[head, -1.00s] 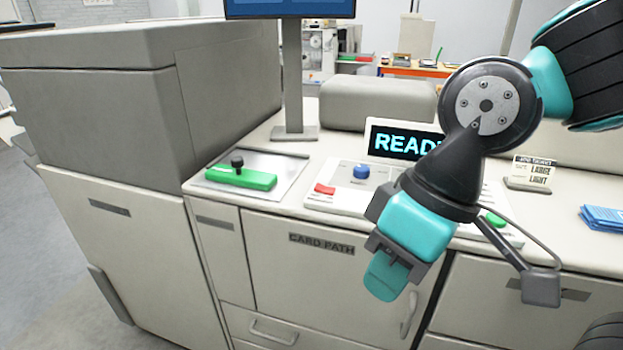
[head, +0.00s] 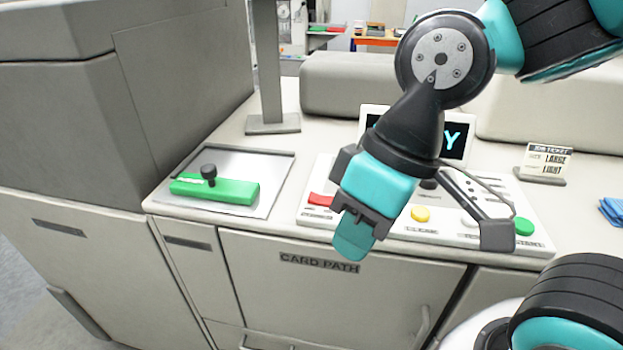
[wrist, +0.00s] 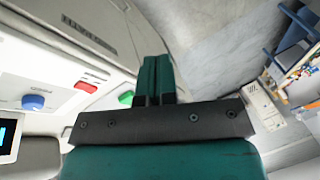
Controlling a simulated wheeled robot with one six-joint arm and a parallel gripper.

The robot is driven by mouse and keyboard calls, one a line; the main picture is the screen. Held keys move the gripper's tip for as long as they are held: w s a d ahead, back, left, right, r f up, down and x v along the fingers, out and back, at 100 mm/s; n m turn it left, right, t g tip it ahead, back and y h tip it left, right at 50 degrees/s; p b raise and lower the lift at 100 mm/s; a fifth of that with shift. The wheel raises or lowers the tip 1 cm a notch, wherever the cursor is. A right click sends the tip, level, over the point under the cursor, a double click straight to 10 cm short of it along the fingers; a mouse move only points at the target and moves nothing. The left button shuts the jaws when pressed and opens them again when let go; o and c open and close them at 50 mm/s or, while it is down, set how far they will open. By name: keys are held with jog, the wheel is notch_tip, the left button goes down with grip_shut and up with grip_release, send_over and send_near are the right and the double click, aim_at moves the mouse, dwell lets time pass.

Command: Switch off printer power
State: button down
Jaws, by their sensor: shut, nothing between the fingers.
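The printer is a grey-white cabinet (head: 300,285) with a control panel on its top. The panel has a red switch (head: 320,199), a yellow button (head: 420,213) and a green button (head: 523,226). Their labels are too small to read, so I cannot tell which one is power. A display (head: 455,140) behind my arm shows a "Y". My gripper (head: 353,240) is shut and empty, in front of the panel and right of the red switch in the picture. The wrist view shows the shut fingers (wrist: 155,78), with the red switch (wrist: 85,87) and a blue knob (wrist: 33,102) to their left.
A green bar (head: 225,191) with a black knob lies on a metal plate at the left. A tall grey housing (head: 190,80) and a stand post (head: 267,70) rise behind. A job ticket card (head: 546,160) and blue cloth-like item (head: 613,210) are at the right.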

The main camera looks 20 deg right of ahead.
notch_tip(320, 180, up, 4)
jog(key=n+h+p, duration=0.2)
jog(key=n+h, duration=0.1)
jog(key=n, duration=1.9)
send_over(316, 197)
jog(key=d, duration=0.2)
jog(key=shift+s+a+t, duration=0.25)
jog(key=shift+s+t, duration=0.15)
jog(key=shift+s, duration=0.05)
jog(key=f+p, duration=0.1)
jog(key=f, duration=0.3)
jog(key=a+f+p, duration=0.1)
jog(key=f, duration=0.4)
jog(key=w+f+p, duration=0.1)
jog(key=f, duration=0.4)
jog(key=shift+a, duration=0.25)
jog(key=shift+d, duration=0.15)
